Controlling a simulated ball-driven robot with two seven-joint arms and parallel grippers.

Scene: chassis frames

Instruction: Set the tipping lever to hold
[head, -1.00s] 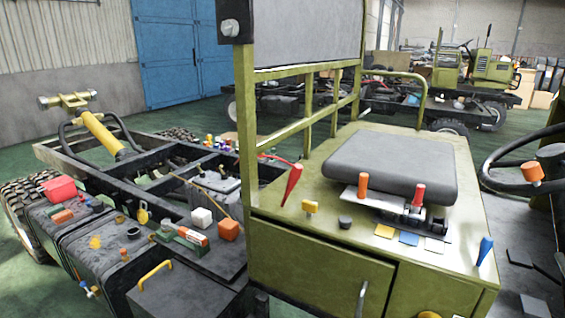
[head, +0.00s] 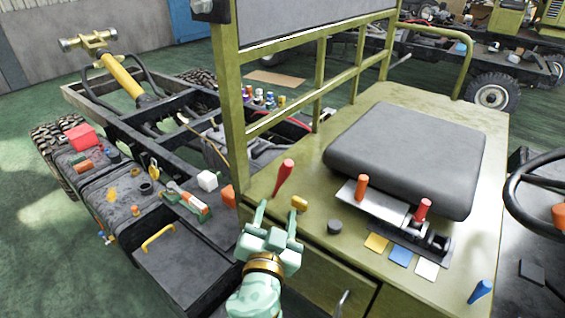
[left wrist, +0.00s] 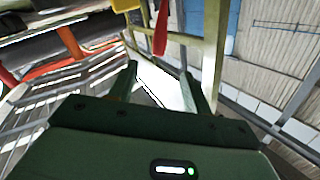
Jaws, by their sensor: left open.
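A red tapered lever handle (head: 284,178) stands at the left edge of the olive cab deck (head: 310,230). It also shows in the left wrist view (left wrist: 160,30), past my fingertips. A small yellow knob (head: 299,203) stands right of it. An orange-handled lever (head: 361,187) and a red-handled lever (head: 423,208) rise from a metal plate before the seat; a blue handle (head: 480,291) is at the front right corner. No readable label shows which is the tipping lever. My left gripper (head: 276,214) is open and empty, just in front of the red tapered handle, apart from it. My right gripper is not in view.
Yellow (head: 377,243), blue (head: 400,256) and white (head: 427,269) patches lie beside the lever plate. A black knob (head: 334,227) is nearby. The olive guard frame (head: 236,110) rises close behind the red tapered handle. The grey seat (head: 405,150) fills the deck's rear.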

